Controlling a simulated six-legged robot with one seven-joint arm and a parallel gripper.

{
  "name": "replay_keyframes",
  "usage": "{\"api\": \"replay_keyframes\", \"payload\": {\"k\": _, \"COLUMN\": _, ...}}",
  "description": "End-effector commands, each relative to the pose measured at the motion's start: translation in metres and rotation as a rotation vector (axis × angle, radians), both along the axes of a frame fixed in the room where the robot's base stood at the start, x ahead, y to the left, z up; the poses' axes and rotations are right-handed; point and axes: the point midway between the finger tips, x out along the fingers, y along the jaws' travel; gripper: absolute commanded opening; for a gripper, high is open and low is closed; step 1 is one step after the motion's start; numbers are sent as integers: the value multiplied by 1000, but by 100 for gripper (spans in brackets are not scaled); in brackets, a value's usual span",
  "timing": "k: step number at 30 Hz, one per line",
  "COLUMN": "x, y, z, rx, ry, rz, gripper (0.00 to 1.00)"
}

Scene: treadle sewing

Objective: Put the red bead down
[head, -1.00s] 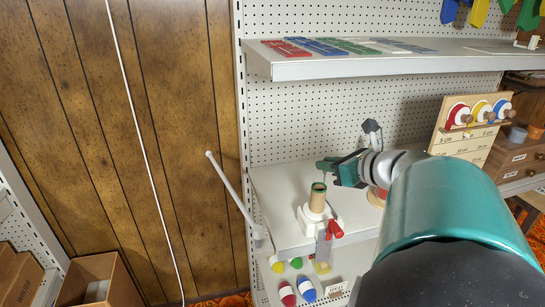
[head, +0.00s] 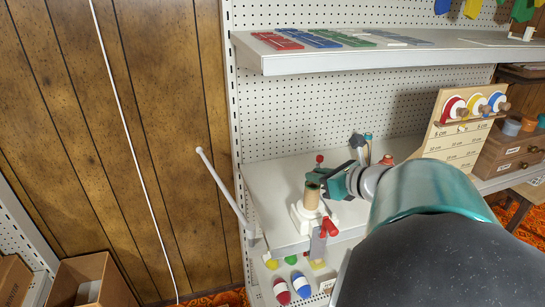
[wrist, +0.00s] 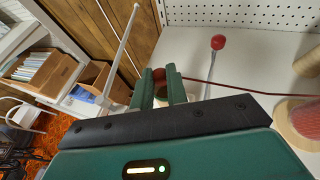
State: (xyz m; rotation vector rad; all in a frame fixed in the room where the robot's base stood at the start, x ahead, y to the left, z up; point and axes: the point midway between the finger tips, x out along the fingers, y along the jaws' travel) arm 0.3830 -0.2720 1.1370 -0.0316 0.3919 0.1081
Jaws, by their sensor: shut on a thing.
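My gripper (head: 315,180) is above the right side of the top of a tan cylinder (head: 312,198) on a white base. In the wrist view my green fingers (wrist: 163,88) are closed on a dark red round thing, the red bead (wrist: 161,75), mostly hidden between them. A thin red thread (wrist: 225,83) runs right from the fingers. Below the fingertips, part of a pale round top shows; whether the bead touches it I cannot tell. The cylinder has a dark green rim.
A red ball on a grey stem (wrist: 218,42) stands just beyond the fingers; it also shows in the head view (head: 320,158). A red-handled clamp (head: 328,228) is at the shelf front. A board with coloured spools (head: 455,115) is to the right. An upper shelf (head: 370,58) overhangs.

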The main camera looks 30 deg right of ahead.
Motion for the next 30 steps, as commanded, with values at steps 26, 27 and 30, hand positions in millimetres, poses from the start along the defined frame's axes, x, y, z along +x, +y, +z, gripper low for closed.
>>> {"api": "replay_keyframes", "payload": {"k": 26, "x": -5, "y": -3, "z": 11, "rx": -2, "ry": -1, "rz": -5, "gripper": 37}}
{"api": "replay_keyframes", "payload": {"k": 27, "x": -12, "y": -3, "z": 14, "rx": -3, "ry": -1, "rz": -4, "gripper": 37}}
{"api": "replay_keyframes", "payload": {"k": 30, "x": -32, "y": -5, "z": 22, "rx": -2, "ry": -2, "rz": -5, "gripper": 37}}
